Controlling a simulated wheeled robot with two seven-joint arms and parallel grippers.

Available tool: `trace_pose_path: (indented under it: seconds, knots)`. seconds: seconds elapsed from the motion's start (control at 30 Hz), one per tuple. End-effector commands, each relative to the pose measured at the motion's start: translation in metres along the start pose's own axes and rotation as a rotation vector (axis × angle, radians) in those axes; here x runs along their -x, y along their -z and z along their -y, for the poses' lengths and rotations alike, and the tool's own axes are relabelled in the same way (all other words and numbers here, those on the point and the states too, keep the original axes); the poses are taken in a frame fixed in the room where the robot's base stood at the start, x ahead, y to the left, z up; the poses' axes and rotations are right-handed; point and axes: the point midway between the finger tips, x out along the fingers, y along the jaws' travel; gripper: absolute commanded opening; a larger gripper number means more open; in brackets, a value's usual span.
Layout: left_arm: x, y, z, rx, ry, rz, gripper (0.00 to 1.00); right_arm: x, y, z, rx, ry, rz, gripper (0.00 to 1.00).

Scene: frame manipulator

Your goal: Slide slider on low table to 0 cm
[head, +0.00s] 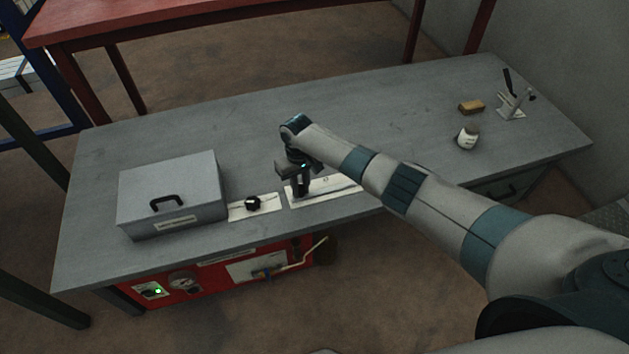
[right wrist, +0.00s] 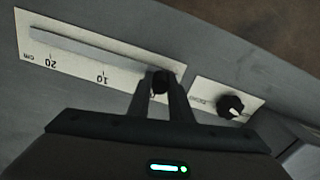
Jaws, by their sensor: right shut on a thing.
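The slider's white scale plate (head: 325,190) lies on the low grey table (head: 270,125). In the right wrist view the plate (right wrist: 75,58) shows a long grey slot and marks at 20 and 10 cm. The slider's dark knob (right wrist: 159,80) is at the end of the slot away from the 20 mark, close to the zero end. My right gripper (head: 301,190) points down over the plate and is shut on the knob; its fingers also show in the right wrist view (right wrist: 160,90). They partly cover the scale there. My left gripper is not in view.
A plate with a black rotary knob (head: 252,203) lies just left of the slider plate. A grey box with a handle (head: 172,190) stands further left. A yellow block (head: 471,107), a white jar (head: 467,137) and a small stand (head: 513,104) are at the right.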

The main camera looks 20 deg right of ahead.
Motion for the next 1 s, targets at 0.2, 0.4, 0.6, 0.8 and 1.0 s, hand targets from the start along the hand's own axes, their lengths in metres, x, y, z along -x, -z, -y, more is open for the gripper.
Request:
trace_pose_path:
  seconds: [0.2, 0.4, 0.6, 0.8, 1.0]
  knots:
    - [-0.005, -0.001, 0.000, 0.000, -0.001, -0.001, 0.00, 0.001, 0.003, 0.008, 0.002, 0.003, -0.004, 0.00]
    - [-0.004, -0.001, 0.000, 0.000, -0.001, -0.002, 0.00, 0.001, 0.003, 0.010, 0.004, 0.006, -0.005, 0.28]
    - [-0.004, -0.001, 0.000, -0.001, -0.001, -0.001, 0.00, 0.001, 0.002, 0.008, 0.002, 0.003, -0.003, 0.37]
    - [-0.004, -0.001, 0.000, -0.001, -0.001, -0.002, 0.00, 0.002, 0.002, 0.006, 0.001, 0.001, -0.002, 0.37]
    - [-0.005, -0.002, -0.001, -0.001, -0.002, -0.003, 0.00, 0.014, 0.002, 0.006, 0.002, 0.000, -0.001, 0.37]
